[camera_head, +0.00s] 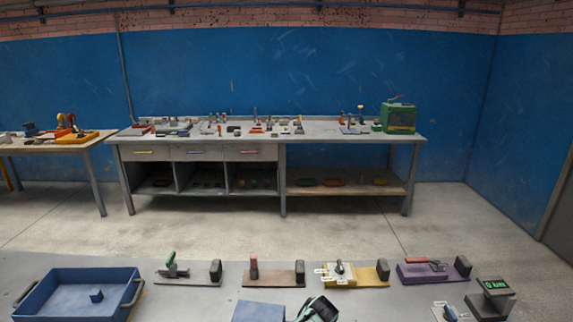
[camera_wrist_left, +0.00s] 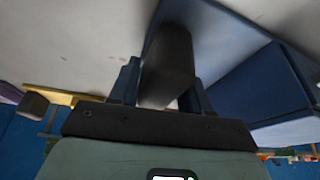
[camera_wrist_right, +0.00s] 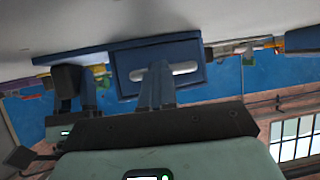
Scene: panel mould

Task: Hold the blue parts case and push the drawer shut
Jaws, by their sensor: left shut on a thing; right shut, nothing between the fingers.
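The blue parts case (camera_head: 258,312) shows only in part at the bottom edge of the head view. In the right wrist view, its drawer front (camera_wrist_right: 190,58) faces the camera with a pale slot in it. My left gripper (camera_wrist_left: 160,78) is shut on the black grip block (camera_wrist_left: 170,50) beside the case (camera_wrist_left: 262,88). It also shows in the right wrist view (camera_wrist_right: 76,85). My right gripper (camera_wrist_right: 158,72) is shut and empty, with fingertips in front of the slot. I cannot tell whether they touch the front, or how far the drawer stands out.
A blue tray (camera_head: 60,290) with a small block stands at the left of the near table. Several fixtures line its far edge, including a yellow plate (camera_head: 370,276) and a purple one (camera_head: 415,277). A display box (camera_head: 492,297) stands at right. A workbench (camera_head: 270,133) is farther back.

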